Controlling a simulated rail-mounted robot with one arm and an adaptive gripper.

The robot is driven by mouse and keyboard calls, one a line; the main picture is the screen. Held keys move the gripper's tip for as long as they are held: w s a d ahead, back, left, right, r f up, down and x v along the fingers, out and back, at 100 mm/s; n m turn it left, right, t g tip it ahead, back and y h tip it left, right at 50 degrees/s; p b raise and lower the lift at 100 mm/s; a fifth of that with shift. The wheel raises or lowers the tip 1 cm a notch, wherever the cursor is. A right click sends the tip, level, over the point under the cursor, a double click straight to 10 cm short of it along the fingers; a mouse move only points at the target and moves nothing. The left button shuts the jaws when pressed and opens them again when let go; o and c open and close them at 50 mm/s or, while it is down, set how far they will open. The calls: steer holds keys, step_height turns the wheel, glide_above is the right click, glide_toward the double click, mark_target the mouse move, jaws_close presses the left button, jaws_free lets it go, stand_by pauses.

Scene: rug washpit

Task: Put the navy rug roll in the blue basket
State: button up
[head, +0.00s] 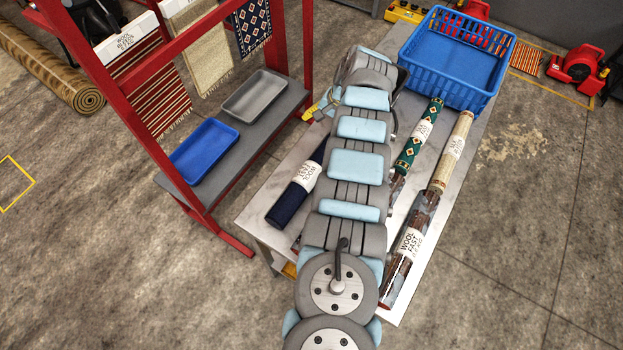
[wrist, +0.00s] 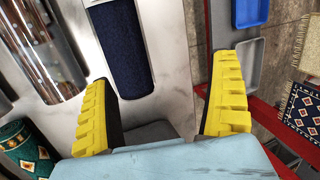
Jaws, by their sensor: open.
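The navy rug roll (head: 287,207) lies on the steel table, left of my arm, with a white label band; my arm hides its far end. In the wrist view the navy roll (wrist: 122,45) lies beyond and between my fingertips, nearer the left finger. My gripper (wrist: 162,75) is open with nothing between its yellow-padded fingers; in the head view it is mostly hidden behind my arm, with one yellow finger (head: 318,109) showing. The blue basket (head: 447,82) stands at the table's far right end, with an empty floor visible inside.
Right of my arm lie a green patterned roll (head: 419,135), a cream roll (head: 451,150) and a plastic-wrapped brown roll (head: 410,245). A red rack (head: 222,211) with blue (head: 204,150) and grey (head: 255,95) trays stands left of the table (head: 268,187).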

mark_target(312, 170)
steer(key=s+d+r+g+y, duration=0.1)
steer(key=s+d+r+g, duration=0.15)
steer(key=s+r, duration=0.4)
steer(key=shift+m+g, duration=0.3)
steer(key=shift+g, duration=0.05)
steer(key=b+x, duration=0.1)
steer(key=x, duration=0.8)
steer(key=b+x, duration=0.2)
steer(key=x, duration=0.7)
steer(key=shift+s+a, duration=0.25)
steer(key=shift+a, duration=0.05)
steer(key=c, duration=1.4)
steer(key=shift+o, duration=0.2)
steer(key=shift+r, duration=0.1)
